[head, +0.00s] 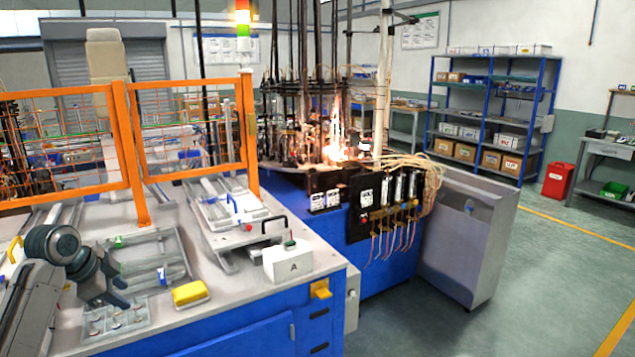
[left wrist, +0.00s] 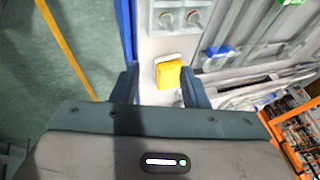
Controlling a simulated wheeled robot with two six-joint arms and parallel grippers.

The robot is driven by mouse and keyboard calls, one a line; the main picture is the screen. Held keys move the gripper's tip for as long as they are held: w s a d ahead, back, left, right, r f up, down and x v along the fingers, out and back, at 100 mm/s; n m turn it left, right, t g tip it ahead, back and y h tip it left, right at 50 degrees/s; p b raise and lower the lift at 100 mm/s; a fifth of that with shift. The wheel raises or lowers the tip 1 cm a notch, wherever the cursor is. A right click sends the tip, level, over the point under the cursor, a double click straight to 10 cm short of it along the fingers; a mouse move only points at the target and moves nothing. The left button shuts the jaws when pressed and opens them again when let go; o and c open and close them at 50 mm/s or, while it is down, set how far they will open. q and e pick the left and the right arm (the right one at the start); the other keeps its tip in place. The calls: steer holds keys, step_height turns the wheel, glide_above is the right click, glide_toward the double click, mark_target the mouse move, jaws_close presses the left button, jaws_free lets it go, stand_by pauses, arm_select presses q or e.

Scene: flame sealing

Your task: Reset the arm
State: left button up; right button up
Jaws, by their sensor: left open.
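My left arm comes in from the left in the head view, over the front left of the workbench (head: 230,310). Its left gripper (head: 118,297) is above a small clear tray (head: 135,313) holding several small parts. In the left wrist view the two fingers of this gripper (left wrist: 158,88) stand apart with nothing held. A yellow block (head: 190,293) lies on the bench to the right of the gripper; it also shows beyond the fingers in the left wrist view (left wrist: 168,74). My right gripper is in neither view.
A large clear tray (head: 150,262) lies behind the gripper. An orange guard frame (head: 128,155) runs along the back. A flame machine (head: 310,125) burns beyond the bench.

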arm_select(q)
steer(key=s+d+f+n, duration=0.1)
steer(key=s+d+f, duration=0.35)
steer(key=f, duration=0.25)
steer(key=s+d+f+n+g+y, duration=0.1)
steer(key=s+d+f+n, duration=0.15)
steer(key=s+f, duration=0.4)
steer(key=s+d+f+n, duration=0.1)
steer(key=s+d+f, duration=0.35)
steer(key=f, duration=0.35)
steer(key=s+d+f+n+y, duration=0.1)
steer(key=s+d+n, duration=0.2)
steer(key=s, duration=0.8)
steer(key=s+d+f+n+y, duration=0.1)
steer(key=s+d+f+n, duration=0.2)
steer(key=s, duration=0.8)
steer(key=a+f+n+g, duration=0.1)
steer(key=a+f, duration=0.1)
steer(key=f, duration=1.3)
steer(key=a+f+g, duration=0.1)
steer(key=a+f, duration=0.1)
steer(key=f, duration=1.4)
steer(key=s+f+g, duration=0.1)
steer(key=s+f, duration=1.6)
steer(key=s, duration=0.2)
steer(key=shift+a+f, duration=0.2)
steer(key=shift+a, duration=0.1)
